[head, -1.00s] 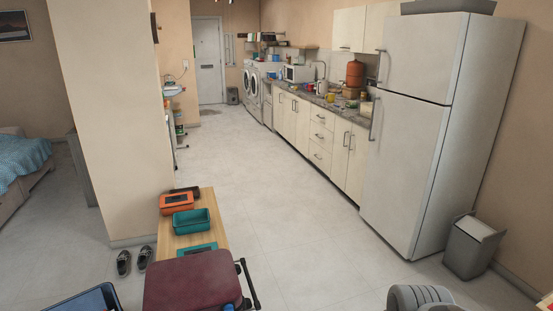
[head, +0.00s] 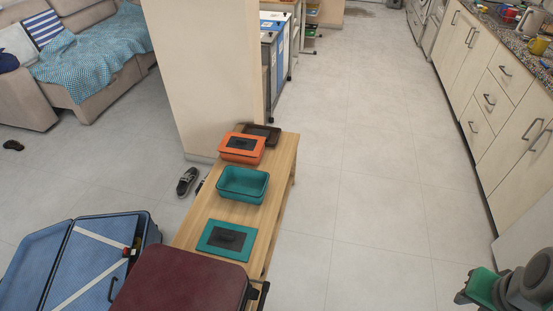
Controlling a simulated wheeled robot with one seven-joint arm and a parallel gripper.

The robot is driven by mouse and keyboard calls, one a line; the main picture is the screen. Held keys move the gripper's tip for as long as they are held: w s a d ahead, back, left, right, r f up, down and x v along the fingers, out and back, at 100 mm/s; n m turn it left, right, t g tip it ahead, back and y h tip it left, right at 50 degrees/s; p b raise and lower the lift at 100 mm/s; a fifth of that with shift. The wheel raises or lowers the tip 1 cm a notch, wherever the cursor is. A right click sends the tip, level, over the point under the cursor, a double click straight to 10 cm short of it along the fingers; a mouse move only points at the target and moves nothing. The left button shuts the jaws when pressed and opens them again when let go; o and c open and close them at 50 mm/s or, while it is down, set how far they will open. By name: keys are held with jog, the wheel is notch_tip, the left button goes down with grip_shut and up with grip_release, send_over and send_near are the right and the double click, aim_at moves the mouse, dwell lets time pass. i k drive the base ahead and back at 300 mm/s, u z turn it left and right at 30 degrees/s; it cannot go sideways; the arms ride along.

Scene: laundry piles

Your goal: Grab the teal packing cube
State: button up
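The teal packing cube (head: 242,186) looks like an open, empty rectangular tub in the head view. It sits upright on the wooden bench, left of the picture's middle. A flat teal panel with a dark centre (head: 212,246) lies on the bench in front of it, apart from it; it looks like a lid. Part of my arm shows at the lower right edge, with a green and dark grey end (head: 482,287) that may be my gripper. It is cut off by the frame, far from the teal cube, and its fingers cannot be made out.
An orange packing cube (head: 243,148) and a dark tray (head: 262,133) sit behind it on the bench (head: 198,217). A maroon suitcase (head: 180,282) covers the near end. An open blue suitcase (head: 88,262) lies left. Floor right of the bench is clear; cabinets (head: 500,105) line the right.

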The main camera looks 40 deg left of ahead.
aim_at(240, 184)
jog(key=i, duration=2.9)
jog(key=u, duration=4.45)
jog(key=i, duration=1)
jog(key=z, duration=0.05)
